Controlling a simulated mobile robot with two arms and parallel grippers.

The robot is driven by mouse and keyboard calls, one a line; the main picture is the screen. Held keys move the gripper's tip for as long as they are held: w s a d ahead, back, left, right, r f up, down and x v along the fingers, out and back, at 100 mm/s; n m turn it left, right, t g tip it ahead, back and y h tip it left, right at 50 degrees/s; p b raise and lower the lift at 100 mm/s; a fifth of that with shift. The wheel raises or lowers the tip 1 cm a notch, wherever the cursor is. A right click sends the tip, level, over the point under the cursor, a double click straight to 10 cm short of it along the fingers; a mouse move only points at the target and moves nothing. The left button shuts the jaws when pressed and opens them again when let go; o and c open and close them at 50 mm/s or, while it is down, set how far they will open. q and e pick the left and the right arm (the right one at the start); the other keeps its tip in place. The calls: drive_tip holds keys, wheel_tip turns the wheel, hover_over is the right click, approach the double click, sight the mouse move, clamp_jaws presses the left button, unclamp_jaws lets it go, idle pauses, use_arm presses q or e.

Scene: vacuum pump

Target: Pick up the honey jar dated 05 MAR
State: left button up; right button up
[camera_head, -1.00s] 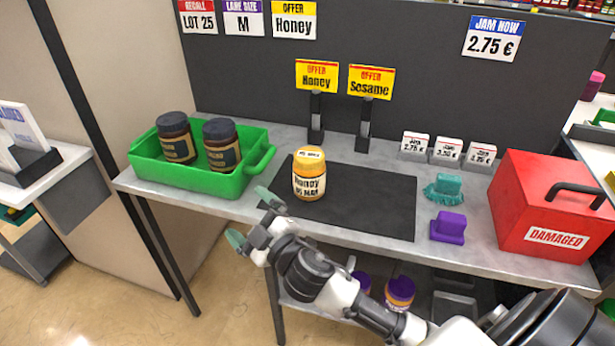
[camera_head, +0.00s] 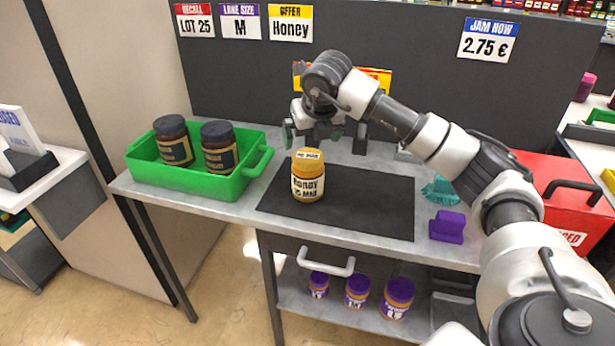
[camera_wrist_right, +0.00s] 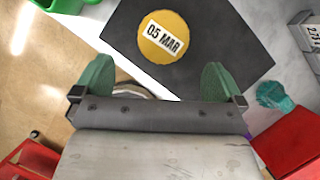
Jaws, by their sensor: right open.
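My right gripper (camera_head: 314,136) is open and empty. In the head view it appears just behind and above the jar, fingers pointing down. In the right wrist view the open green fingertips (camera_wrist_right: 155,82) are apart from the jar, which lies beyond them. My left gripper is not in view.
A green tray (camera_head: 190,185) with two dark jars stands left of the mat. Several purple-lidded jars stand on the shelf below.

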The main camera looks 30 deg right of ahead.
sight(308, 156)
drive_tip(key=shift+w+d+f, duration=0.1)
drive_tip(key=shift+d+f, duration=0.1)
drive_tip(key=shift+d, duration=0.2)
drive_tip(key=x, duration=0.4)
drive_tip(key=shift+w+f, duration=0.15)
drive_tip(key=shift+f, duration=0.1)
drive_tip(key=shift+w+f+p, duration=0.2)
drive_tip(key=shift+f+p, duration=0.3)
drive_tip(key=shift+f, duration=0.1)
drive_tip(key=x, duration=0.4)
drive_tip(key=shift+f+p, duration=0.15)
drive_tip(key=shift+p, duration=0.15)
drive_tip(key=shift+c, duration=0.3)
drive_tip(key=c, duration=1)
